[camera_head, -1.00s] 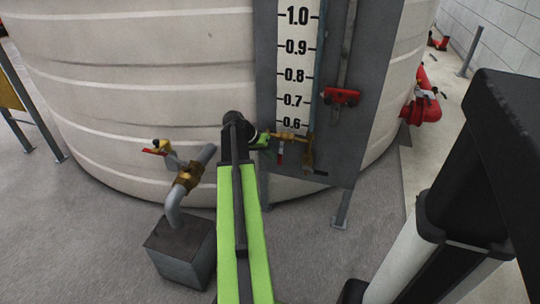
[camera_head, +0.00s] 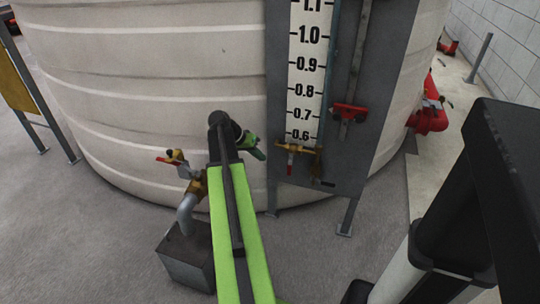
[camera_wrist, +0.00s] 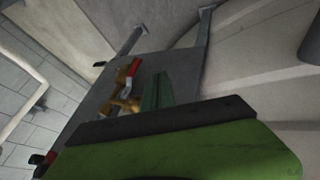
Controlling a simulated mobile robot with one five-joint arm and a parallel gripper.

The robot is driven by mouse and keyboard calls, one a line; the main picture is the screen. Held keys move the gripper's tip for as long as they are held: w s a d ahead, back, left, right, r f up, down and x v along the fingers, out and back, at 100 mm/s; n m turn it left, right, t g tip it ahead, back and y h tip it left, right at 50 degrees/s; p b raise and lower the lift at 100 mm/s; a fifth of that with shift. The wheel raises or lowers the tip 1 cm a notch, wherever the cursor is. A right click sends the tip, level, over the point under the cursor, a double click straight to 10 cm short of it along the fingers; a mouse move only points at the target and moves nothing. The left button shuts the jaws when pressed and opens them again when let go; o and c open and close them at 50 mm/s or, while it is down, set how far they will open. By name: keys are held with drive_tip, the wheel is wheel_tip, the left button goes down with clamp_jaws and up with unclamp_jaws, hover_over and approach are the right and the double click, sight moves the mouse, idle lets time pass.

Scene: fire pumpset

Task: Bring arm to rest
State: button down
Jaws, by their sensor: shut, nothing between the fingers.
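My gripper (camera_head: 254,146) is at the end of my green and black arm, in the middle of the head view. Its green fingers are together and empty, pointing right toward the gauge board. They stand apart from the small brass valve (camera_head: 300,149) at the foot of the level scale. In the wrist view the green fingers (camera_wrist: 157,92) show just beside the brass valve (camera_wrist: 125,103) with its red handle. How far the fingers are from it in depth I cannot tell.
A large pale tank (camera_head: 160,75) fills the back. The grey gauge board (camera_head: 350,150) stands before it on legs. A brass valve with red handle (camera_head: 178,160) tops a pipe on a grey block (camera_head: 188,255), close left of my arm. Red fittings (camera_head: 428,115) are at right.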

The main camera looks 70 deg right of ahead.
drive_tip(key=shift+v, duration=0.85)
drive_tip(key=shift+w, duration=0.1)
drive_tip(key=w+a+f+n+t, duration=0.1)
drive_tip(key=w+a+n, duration=0.2)
drive_tip(key=w+a, duration=0.4)
drive_tip(key=w+a+f+n+t+y, duration=0.1)
drive_tip(key=w+a+n, duration=0.2)
drive_tip(key=w+a, duration=0.4)
drive_tip(key=w+a+f+n+t, duration=0.1)
drive_tip(key=w+a, duration=0.6)
drive_tip(key=a, duration=0.7)
drive_tip(key=shift+a+f+n+t, duration=0.2)
drive_tip(key=shift+n+t, duration=0.2)
drive_tip(key=shift+n, duration=0.5)
drive_tip(key=w+a+n+t+y, duration=0.15)
drive_tip(key=a+n+y, duration=0.55)
drive_tip(key=a, duration=2.8)
wheel_tip(320, 180, up, 32)
drive_tip(key=w+n+h+p, duration=0.1)
drive_tip(key=n+h+p, duration=0.1)
drive_tip(key=p, duration=3.1)
drive_tip(key=shift+d+n+h+p, duration=0.3)
drive_tip(key=shift+d+h, duration=0.05)
drive_tip(key=shift+h, duration=0.15)
